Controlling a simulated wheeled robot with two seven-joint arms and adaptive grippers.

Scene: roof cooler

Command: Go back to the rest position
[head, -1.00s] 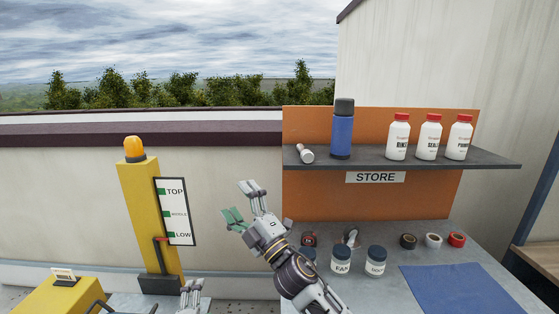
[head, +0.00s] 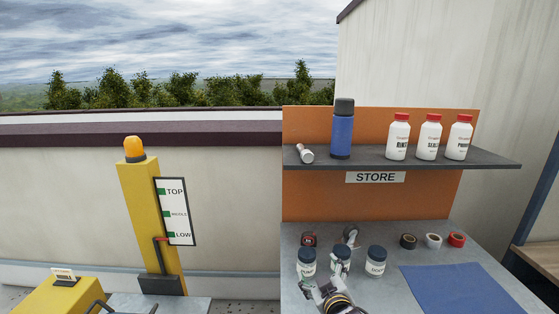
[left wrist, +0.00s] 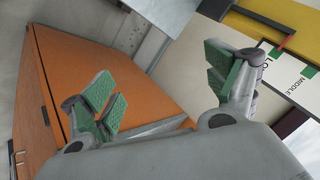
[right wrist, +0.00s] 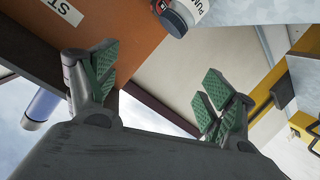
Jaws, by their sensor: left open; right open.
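My left gripper is out of the head view. In the left wrist view its fingers (left wrist: 165,92) are wide apart and empty.
Jars (head: 307,263), (head: 376,261) and tape rolls (head: 433,241) stand on the counter beside a blue mat (head: 460,289). Above, a dark shelf (head: 400,162) holds a blue flask (head: 341,135) and white bottles (head: 430,138). A yellow post (head: 140,215) stands at left.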

